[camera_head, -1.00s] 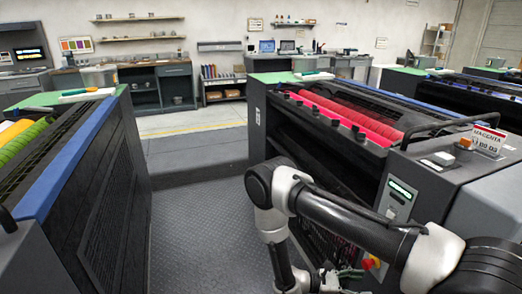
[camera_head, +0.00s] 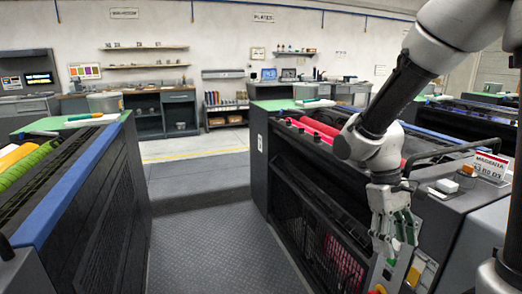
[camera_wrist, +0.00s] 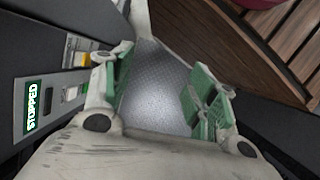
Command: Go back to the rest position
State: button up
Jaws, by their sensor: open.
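My gripper (camera_head: 393,258) hangs pointing down in front of the right-hand ink unit (camera_head: 290,190), close to its control panel (camera_head: 421,270). In the wrist view my gripper (camera_wrist: 160,95) has its two green-padded fingers wide apart, with nothing between them but the floor (camera_wrist: 158,85) below. A panel with a green "STOPPED" display (camera_wrist: 33,108) lies to the left of the fingers there. My arm stands raised and bent over the unit, hiding part of its red rollers (camera_head: 318,127).
A second ink unit (camera_head: 75,200) with green and yellow rollers stands on the left. The floor aisle (camera_head: 210,225) between the units is clear. A "MAGENTA" sign (camera_head: 490,165) and a guard rail (camera_head: 450,151) are on the right unit. Workbenches (camera_head: 150,108) line the back wall.

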jog(key=s+d+r+m+t+y, duration=0.1)
jog(key=s+d+r+m+t, duration=0.1)
jog(key=r, duration=0.5)
jog(key=s+d+r+m+t+y, duration=0.1)
jog(key=s+d+r+m+t, duration=0.1)
jog(key=s+r+t, duration=0.3)
notch_tip(320, 180, up, 3)
jog(key=shift+d+f+t, duration=0.1)
jog(key=shift+d+t, duration=0.4)
jog(key=shift+d, duration=0.25)
jog(key=shift+s, duration=0.1)
